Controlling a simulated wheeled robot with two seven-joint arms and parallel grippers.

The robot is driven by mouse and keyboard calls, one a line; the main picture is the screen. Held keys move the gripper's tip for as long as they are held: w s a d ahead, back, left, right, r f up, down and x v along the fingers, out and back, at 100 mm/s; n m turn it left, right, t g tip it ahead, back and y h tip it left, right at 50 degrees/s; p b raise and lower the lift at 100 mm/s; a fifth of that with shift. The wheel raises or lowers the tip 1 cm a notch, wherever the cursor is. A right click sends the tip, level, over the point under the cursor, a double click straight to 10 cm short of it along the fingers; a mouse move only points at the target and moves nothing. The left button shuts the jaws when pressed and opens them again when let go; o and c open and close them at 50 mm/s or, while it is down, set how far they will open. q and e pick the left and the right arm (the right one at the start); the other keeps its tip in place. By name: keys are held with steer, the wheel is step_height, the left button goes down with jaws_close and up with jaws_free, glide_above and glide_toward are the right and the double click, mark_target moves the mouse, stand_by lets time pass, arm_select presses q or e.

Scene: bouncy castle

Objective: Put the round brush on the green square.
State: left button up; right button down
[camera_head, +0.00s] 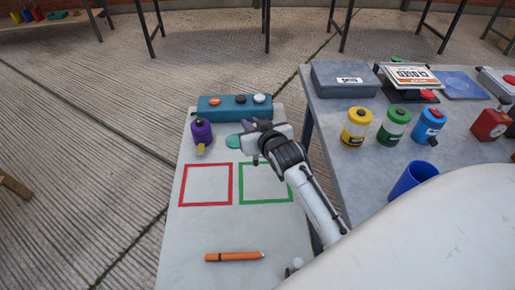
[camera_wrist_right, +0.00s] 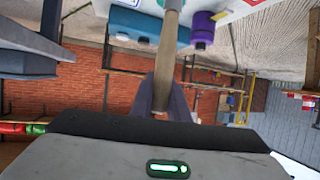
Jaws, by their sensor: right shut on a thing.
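The green square (camera_head: 241,184) is an outline on the pale narrow table, right of a red square outline (camera_head: 206,205). My right gripper (camera_head: 247,127) is over the table just behind the green square, its arm crossing the square's right part. In the wrist view the right gripper (camera_wrist_right: 163,98) is shut on a wooden handle, which I take to be the round brush (camera_wrist_right: 166,58). The handle runs away from the jaws, and its far end is cut off by the picture's top edge. The brush is hardly seen in the head view. My left gripper is not in view.
An orange marker (camera_head: 234,256) lies in front. The grey table (camera_head: 345,150) at right carries several jars and a blue cup (camera_head: 412,180).

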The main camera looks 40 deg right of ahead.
step_height(320, 180, down, 9)
steer(key=b, duration=0.9)
steer(key=c, duration=1.7)
jaws_free()
arm_select(q)
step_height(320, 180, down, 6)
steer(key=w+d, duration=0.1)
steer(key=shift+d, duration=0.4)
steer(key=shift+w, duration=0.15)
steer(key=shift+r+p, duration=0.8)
steer(key=shift+p, duration=0.35)
arm_select(e)
steer(key=v, duration=1.2)
steer(key=shift+r, duration=0.1)
